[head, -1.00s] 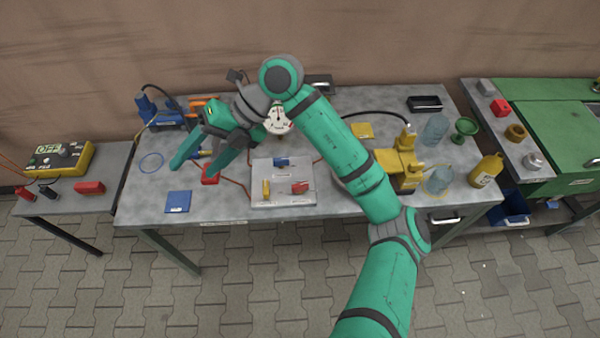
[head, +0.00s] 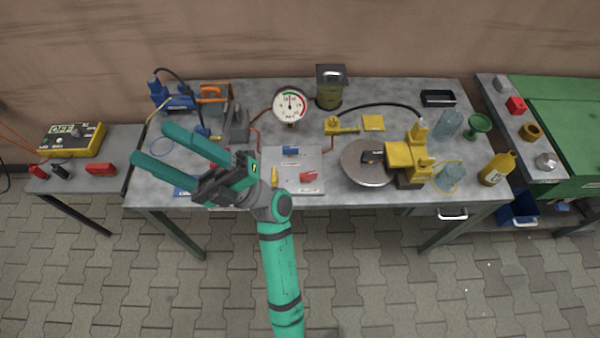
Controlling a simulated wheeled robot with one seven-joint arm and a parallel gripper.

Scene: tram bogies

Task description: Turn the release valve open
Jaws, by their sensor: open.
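A pale grey valve plate (head: 311,157) lies at the middle of the bench. It carries a blue handle (head: 291,150), a red handle (head: 308,176) and a yellow handle (head: 274,178). I cannot tell from the picture which is the release valve. A dial gauge (head: 290,106) stands behind the plate. My gripper (head: 151,145) is open and empty, left of the plate, with its two fingers pointing left above the bench's left part. My wrist is close to the plate's left side and hides part of the bench there, including most of a blue pad.
A blue pump (head: 178,102) stands at the back left, a yellow press (head: 402,155) beside a round metal disc (head: 355,174) on the right. A tin (head: 330,93) stands behind. A yellow OFF box (head: 70,140) sits on the left side table. Bottles stand at the bench's right end.

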